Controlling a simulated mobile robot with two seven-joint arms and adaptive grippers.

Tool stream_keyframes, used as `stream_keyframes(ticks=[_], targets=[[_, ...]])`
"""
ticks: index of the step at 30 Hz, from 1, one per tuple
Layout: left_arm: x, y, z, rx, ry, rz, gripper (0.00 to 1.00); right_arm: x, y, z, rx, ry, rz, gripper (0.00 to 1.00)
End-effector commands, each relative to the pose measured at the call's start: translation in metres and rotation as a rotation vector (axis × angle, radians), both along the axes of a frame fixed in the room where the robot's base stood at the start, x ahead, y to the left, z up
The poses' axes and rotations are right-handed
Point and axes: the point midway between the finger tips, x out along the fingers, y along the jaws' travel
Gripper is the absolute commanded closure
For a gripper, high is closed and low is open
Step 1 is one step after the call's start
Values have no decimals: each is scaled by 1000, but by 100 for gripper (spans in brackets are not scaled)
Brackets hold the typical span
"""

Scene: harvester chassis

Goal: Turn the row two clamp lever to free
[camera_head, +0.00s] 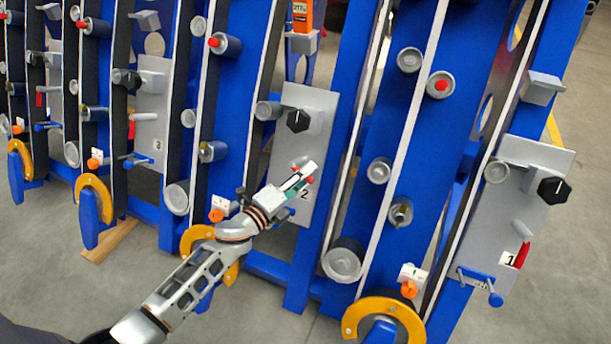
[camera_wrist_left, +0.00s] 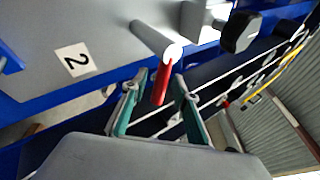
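The row two grey plate (camera_head: 316,104) carries a label "2" (camera_head: 304,195), which also shows in the wrist view (camera_wrist_left: 72,60). Its clamp lever is a grey round hub (camera_wrist_left: 155,38) with a red handle (camera_wrist_left: 161,82). In the head view only a bit of red handle (camera_head: 309,180) shows beside my gripper; the rest is hidden. My left gripper (camera_head: 300,178) is at the lever. In the wrist view its two greenish fingers (camera_wrist_left: 160,92) are open, one on each side of the handle's end, with gaps visible on both sides. My right gripper is not in view.
A black knob (camera_head: 298,121) sits above the lever on the same plate. The row one plate (camera_head: 478,224) with its own red lever (camera_head: 522,255) is at the right. A yellow-orange curved part (camera_head: 390,308) stands below. Blue frame walls flank the plates closely.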

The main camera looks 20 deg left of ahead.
Motion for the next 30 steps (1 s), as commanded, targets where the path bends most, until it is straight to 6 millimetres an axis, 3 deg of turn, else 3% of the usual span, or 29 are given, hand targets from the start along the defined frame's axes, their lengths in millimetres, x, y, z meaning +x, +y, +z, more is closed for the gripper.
stream_keyframes(ticks=[8,21,30], targets=[[-14,6,-1,2,2,0,71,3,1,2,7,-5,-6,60],[-92,33,-2,2,2,0,71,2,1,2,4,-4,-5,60],[-113,40,-1,0,0,0,71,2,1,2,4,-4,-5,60]])
